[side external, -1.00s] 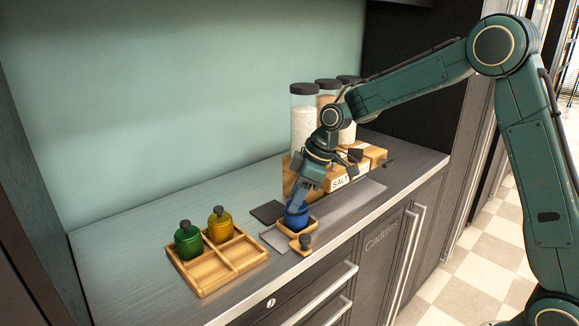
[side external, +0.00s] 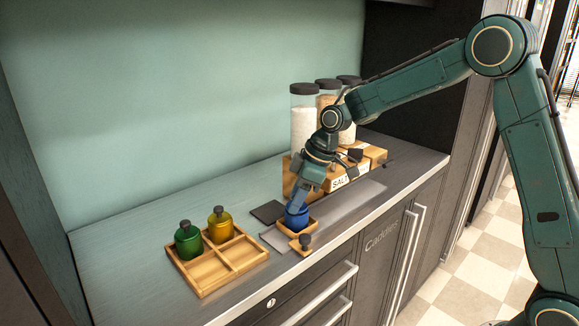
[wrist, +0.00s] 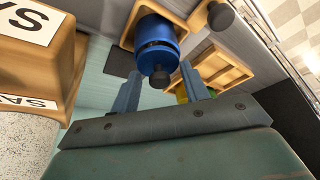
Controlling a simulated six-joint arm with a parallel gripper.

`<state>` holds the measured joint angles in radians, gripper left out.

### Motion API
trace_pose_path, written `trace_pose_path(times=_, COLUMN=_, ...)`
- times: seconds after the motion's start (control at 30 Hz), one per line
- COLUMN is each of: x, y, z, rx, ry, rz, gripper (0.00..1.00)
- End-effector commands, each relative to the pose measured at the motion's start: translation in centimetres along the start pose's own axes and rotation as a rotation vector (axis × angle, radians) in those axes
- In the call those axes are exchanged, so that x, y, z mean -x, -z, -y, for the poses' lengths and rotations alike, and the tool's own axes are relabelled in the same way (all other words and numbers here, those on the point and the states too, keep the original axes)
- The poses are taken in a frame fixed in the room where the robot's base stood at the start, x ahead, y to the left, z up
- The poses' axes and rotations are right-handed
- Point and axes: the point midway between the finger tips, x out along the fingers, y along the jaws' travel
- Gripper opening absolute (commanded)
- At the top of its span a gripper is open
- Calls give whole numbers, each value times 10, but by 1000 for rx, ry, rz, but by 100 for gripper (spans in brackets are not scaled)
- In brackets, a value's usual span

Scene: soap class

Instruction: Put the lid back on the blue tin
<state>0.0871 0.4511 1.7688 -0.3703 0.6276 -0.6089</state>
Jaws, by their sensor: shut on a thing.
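The blue tin (side external: 293,221) stands upright in a small wooden holder (side external: 283,227) near the front edge of the counter. In the wrist view the tin (wrist: 150,27) shows between and beyond my fingers. A blue lid (wrist: 155,59) with a dark knob (wrist: 160,77) is at the tin's near end. My gripper (side external: 298,207) points down at the tin's top and is shut on the lid; its fingers (wrist: 163,77) are at either side of it. I cannot tell whether the lid is fully seated.
A green tin (side external: 188,243) and a yellow tin (side external: 220,230) stand in a divided wooden tray (side external: 203,287) at left; its front compartments are empty. Tall jars (side external: 303,130) and a salt box (side external: 345,182) are behind.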

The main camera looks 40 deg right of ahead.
Motion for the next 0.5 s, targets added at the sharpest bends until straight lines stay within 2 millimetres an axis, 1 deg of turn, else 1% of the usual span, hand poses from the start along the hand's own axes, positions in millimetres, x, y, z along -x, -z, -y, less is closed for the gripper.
trace_pose_path(times=0.17, x=0, y=0, z=0, rx=0, ry=0, rz=0, gripper=24)
trace_pose_path(times=0.2, x=0, y=0, z=0, rx=0, ry=0, rz=0, gripper=53)
trace_pose_path(times=0.3, x=0, y=0, z=0, rx=0, ry=0, rz=0, gripper=71)
trace_pose_path(times=0.5, x=0, y=0, z=0, rx=0, ry=0, rz=0, gripper=71)
